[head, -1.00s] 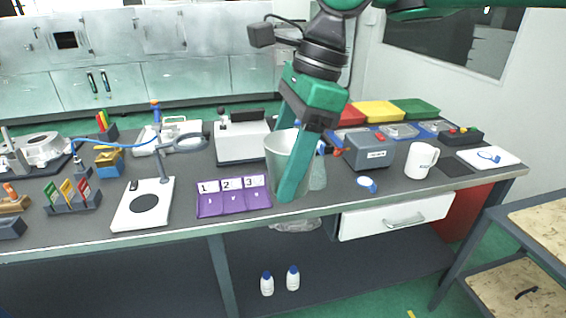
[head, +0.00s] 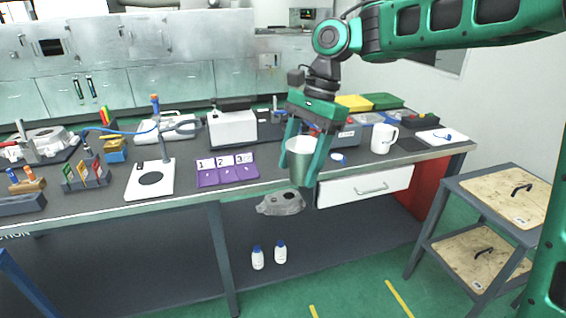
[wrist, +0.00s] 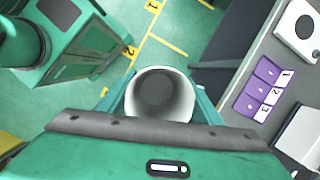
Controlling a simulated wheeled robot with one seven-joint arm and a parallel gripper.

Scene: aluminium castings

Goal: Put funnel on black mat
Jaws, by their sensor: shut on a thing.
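My gripper (head: 298,172) is shut on a pale grey tapered vessel with a wide round mouth, which I take to be the funnel (head: 300,156). The fingers hold it at its sides, mouth up. Its lower end is partly hidden by the fingers. The wrist view shows the funnel (wrist: 160,93) from above, with a dark grey inside, over green floor in front of the bench. The black mat (head: 411,144) is a small dark square lying on the bench at the right, beside the white mug. It looks bare.
The white mug (head: 383,139) stands left of the mat and a white board (head: 441,137) lies right of it. A grey box (head: 345,138) and a purple numbered tray (head: 228,174) are on the bench. A wooden-topped trolley (head: 500,195) stands at the right.

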